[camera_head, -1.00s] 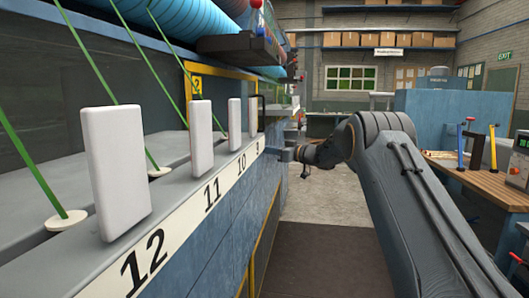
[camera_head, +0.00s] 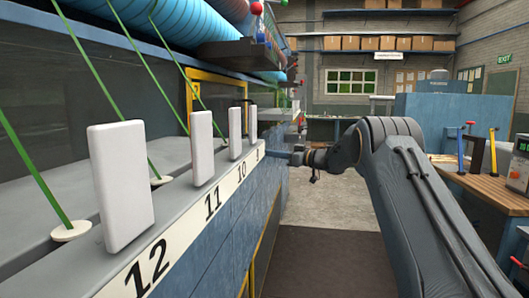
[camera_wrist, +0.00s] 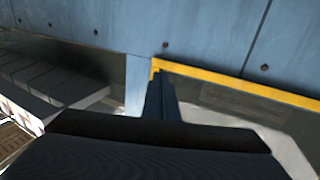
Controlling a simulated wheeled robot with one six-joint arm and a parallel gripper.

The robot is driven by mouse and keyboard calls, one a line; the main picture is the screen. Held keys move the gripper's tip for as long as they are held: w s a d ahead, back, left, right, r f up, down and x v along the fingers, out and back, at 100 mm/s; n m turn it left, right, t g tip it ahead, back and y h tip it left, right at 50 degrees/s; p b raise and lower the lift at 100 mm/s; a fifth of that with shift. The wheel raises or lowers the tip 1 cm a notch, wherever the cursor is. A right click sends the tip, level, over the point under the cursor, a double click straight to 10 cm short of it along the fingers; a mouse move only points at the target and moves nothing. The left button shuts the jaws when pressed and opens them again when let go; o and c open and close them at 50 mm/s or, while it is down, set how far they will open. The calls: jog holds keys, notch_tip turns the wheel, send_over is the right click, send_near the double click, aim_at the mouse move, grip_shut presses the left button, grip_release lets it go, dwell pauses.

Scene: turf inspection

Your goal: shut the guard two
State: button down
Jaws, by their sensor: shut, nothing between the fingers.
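A yellow-edged guard frame (camera_head: 217,77) with a dark see-through panel stands behind the numbered ledge in the head view. Its number cannot be read now, so I cannot tell for sure that it is guard two. In the wrist view a yellow frame edge (camera_wrist: 240,83) borders a dark panel beside a blue wall. My gripper (camera_head: 272,154) reaches left to the far end of the ledge, near label 9. In the wrist view my gripper (camera_wrist: 161,88) is shut and empty, its tips close to the yellow corner. I cannot tell whether they touch it.
White upright plates (camera_head: 122,185) stand along the numbered ledge (camera_head: 185,240) on the left. Green slanted rods (camera_head: 35,170) rise behind them. A wooden bench (camera_head: 490,187) with tools stands at right. Open floor (camera_head: 330,205) lies beyond my arm.

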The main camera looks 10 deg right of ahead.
jog(key=s+d+r+m+t+h+b, duration=0.1)
jog(key=s+d+m+t+h+b, duration=0.15)
jog(key=d, duration=0.65)
jog(key=s+d+f+m+h, duration=0.3)
jog(key=s+f+m+h, duration=0.45)
jog(key=h, duration=0.25)
jog(key=s+a+f+g, duration=0.2)
jog(key=s+f+g, duration=0.2)
jog(key=s, duration=1.2)
jog(key=s+a+f+g+h, duration=0.1)
jog(key=s+f+g, duration=0.4)
jog(key=s, duration=1.2)
jog(key=s+a+f+g, duration=0.4)
jog(key=s+f, duration=0.7)
jog(key=s, duration=0.5)
jog(key=shift+s+h, duration=0.15)
jog(key=shift+h, duration=0.2)
jog(key=shift+r, duration=0.1)
